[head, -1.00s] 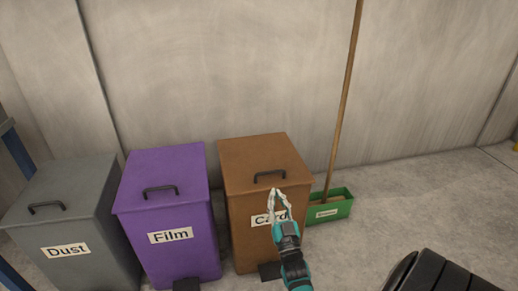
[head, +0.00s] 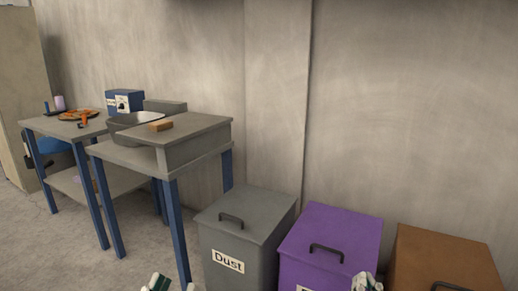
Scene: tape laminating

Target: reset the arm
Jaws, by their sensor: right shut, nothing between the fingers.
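My left gripper (head: 173,285) shows only its fingertips at the bottom edge, left of the grey bin. The rest of both arms is out of the picture.
A grey Dust bin (head: 245,232), a purple bin (head: 335,235) and a brown bin (head: 445,258) stand along the wall, lids shut. Left are a grey worktable (head: 125,156) with a grey basin (head: 125,131) and orange block (head: 161,125), and another table (head: 55,126). Floor before them is clear.

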